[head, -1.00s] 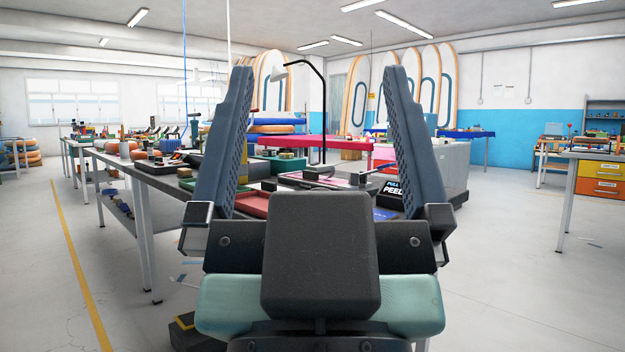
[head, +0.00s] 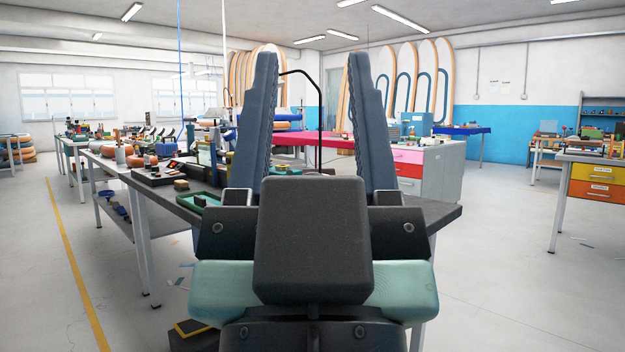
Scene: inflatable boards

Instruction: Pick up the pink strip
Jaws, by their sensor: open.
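My gripper (head: 311,62) stands upright in the middle of the head view, its two long dark fingers apart and nothing seen between them. Its body covers much of the near grey workbench (head: 437,212). I cannot make out a separate pink strip for certain on this bench; the part behind my gripper is hidden. A long pink-red surface (head: 325,139) shows on a table further back, beyond the fingers.
A black tray (head: 150,178), a sponge-like block (head: 181,185) and a green tray (head: 207,199) lie on the bench's left part. A drawer cabinet (head: 437,170) stands behind at the right. Open floor (head: 490,290) lies at the right.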

